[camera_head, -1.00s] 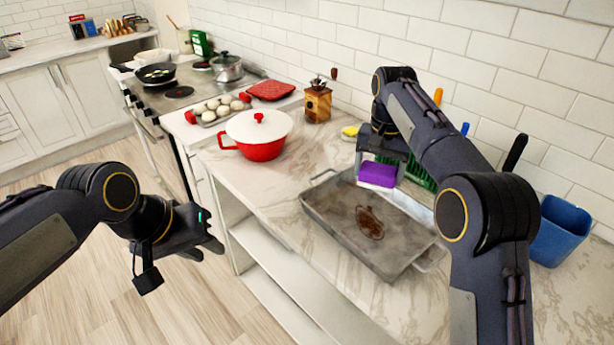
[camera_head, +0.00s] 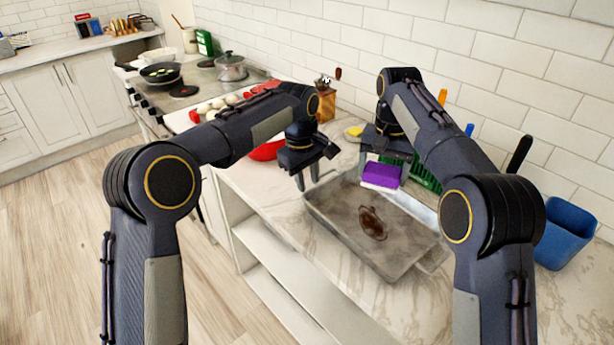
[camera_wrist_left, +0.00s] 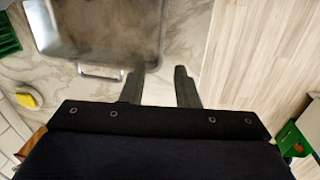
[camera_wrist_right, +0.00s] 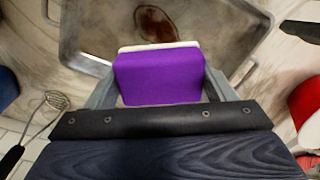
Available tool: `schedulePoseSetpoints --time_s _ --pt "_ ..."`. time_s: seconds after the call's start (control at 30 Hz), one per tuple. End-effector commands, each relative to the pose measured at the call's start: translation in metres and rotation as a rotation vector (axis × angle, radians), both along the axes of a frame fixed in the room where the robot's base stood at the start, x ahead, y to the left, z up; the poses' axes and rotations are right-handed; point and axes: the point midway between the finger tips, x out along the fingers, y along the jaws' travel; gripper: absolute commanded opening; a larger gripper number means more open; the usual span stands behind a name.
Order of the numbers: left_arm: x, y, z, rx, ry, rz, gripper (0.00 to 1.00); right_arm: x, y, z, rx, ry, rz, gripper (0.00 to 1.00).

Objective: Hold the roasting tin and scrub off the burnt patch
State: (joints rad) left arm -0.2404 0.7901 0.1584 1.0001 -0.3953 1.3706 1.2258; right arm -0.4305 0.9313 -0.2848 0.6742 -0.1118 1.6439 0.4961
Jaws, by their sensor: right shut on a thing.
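The grey metal roasting tin (camera_head: 345,212) lies on the marble counter, with a brown burnt patch (camera_head: 373,223) on its floor. My right gripper (camera_wrist_right: 160,88) is shut on a purple sponge with a white scrubbing face (camera_wrist_right: 155,72). In the head view the sponge (camera_head: 382,174) is over the tin's back side, apart from the patch. My left gripper (camera_head: 307,180) is open and empty near the tin's left end. In the left wrist view its two fingers (camera_wrist_left: 160,87) are apart, beside the tin's end handle (camera_wrist_left: 102,72).
A red pot (camera_head: 267,151) stands behind my left arm, partly hidden. A wooden grinder (camera_head: 327,104) and a yellow item (camera_head: 354,131) are near the wall. A green rack (camera_head: 427,177) stands behind the tin, and a blue bin (camera_head: 566,232) is at the right.

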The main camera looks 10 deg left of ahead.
Motion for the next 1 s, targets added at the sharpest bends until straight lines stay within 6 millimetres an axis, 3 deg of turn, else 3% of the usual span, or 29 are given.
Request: schedulePoseSetpoints --time_s 0.17,0.6,0.8,1.0 --pt "0.002 -0.002 -0.021 0.002 0.004 0.003 0.28 0.000 0.000 0.000 0.000 0.000 0.000 0.58" --pt "0.010 -0.009 -0.099 0.001 0.002 0.001 0.28 0.000 0.000 0.000 0.000 0.000 0.000 0.58" --pt "0.011 -0.011 -0.115 0.000 0.000 0.002 0.28 0.000 0.000 0.000 0.000 0.000 0.000 0.58" --pt "0.012 -0.011 -0.117 0.000 0.000 0.001 0.28 0.000 0.000 0.000 0.000 0.000 0.000 0.58"
